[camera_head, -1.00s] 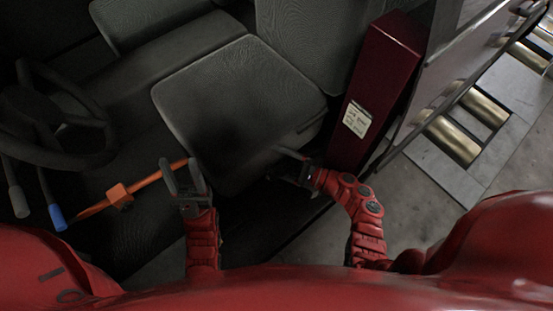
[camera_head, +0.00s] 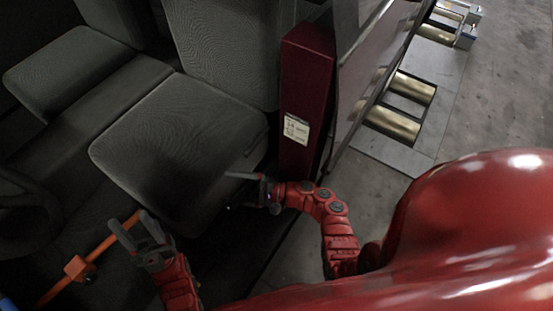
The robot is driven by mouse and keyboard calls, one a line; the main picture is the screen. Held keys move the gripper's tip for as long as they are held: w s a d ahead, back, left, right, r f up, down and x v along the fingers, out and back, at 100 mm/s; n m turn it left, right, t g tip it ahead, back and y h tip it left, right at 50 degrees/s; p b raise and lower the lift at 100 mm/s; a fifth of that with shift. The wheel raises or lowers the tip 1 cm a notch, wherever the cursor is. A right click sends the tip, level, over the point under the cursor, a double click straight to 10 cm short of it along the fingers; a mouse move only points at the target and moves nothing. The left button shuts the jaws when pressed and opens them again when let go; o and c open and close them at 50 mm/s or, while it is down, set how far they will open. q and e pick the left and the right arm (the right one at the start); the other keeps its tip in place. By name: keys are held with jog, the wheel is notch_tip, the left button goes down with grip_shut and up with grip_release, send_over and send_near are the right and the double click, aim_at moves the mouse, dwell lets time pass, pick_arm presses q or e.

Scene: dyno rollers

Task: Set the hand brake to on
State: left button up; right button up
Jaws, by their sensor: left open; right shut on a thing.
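An orange lever (camera_head: 78,268) with a square orange block on it, probably the hand brake, runs diagonally at the lower left. Its upper end reaches the fingers of my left gripper (camera_head: 138,232). The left gripper is open at that end; whether it touches the lever I cannot tell. My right gripper (camera_head: 240,190) is at the right front edge of the near seat (camera_head: 185,140). One finger lies over the cushion and the other is below its edge, so it is shut on the seat.
A dark red box-like sill (camera_head: 306,75) with a paper label (camera_head: 296,129) stands right of the seat. Beyond it are an open door panel (camera_head: 365,75) and metal rollers (camera_head: 392,122) in the floor. A steering wheel (camera_head: 30,215) is at the left edge.

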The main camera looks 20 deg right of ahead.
jog(key=shift+r+p+v, duration=0.2)
jog(key=shift+v, duration=1.35)
jog(key=shift+r+p+v, duration=0.15)
jog(key=shift+r+v, duration=0.05)
jog(key=shift+v, duration=1.3)
send_near(254, 187)
jog(key=shift+s+d+r, duration=1.55)
jog(key=shift+s+r, duration=0.25)
jog(key=shift+s, duration=0.4)
jog(key=shift+p, duration=0.35)
